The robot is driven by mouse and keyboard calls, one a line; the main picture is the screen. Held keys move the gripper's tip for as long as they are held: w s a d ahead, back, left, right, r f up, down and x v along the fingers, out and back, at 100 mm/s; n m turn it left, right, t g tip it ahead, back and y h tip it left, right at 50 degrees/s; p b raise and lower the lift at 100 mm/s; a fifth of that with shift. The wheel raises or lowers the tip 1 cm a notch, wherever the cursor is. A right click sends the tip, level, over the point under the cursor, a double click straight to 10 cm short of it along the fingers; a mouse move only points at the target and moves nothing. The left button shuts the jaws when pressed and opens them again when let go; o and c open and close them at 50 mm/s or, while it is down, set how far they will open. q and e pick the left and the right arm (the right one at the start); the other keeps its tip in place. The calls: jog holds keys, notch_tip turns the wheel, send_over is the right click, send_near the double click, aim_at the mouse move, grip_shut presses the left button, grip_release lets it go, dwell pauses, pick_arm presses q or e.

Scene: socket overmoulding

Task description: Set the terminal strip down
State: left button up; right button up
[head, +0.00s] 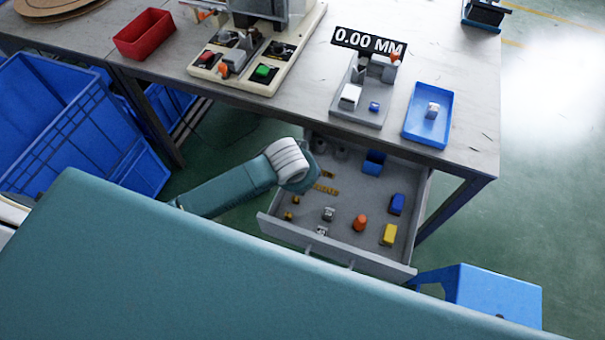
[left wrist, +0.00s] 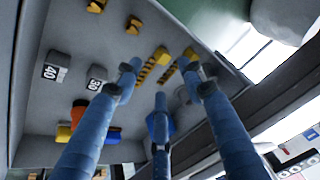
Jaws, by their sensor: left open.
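Two yellow strips with dark marks, which look like terminal strips, lie in the open grey drawer (head: 285,232). In the head view one strip (head: 326,189) lies just below my left wrist; the other is partly covered by it. In the left wrist view, a strip (left wrist: 147,72) and the second strip (left wrist: 168,74) lie side by side beyond the fingertips. My left gripper (left wrist: 162,78) is open, its three blue fingers spread and pointing at the drawer floor around the strips. I see nothing held. Whether a fingertip touches a strip, I cannot tell. My right gripper is not in view.
The drawer also holds grey blocks marked 40 (left wrist: 56,66) and 30 (left wrist: 96,77), an orange piece (head: 360,223), a yellow block (head: 389,235) and blue pieces (head: 397,204). The table edge overhangs behind. A blue tray (head: 413,125) and a gauge stand (head: 371,116) stand above.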

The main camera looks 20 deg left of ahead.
pick_arm(q)
jog(key=shift+v, duration=2.4)
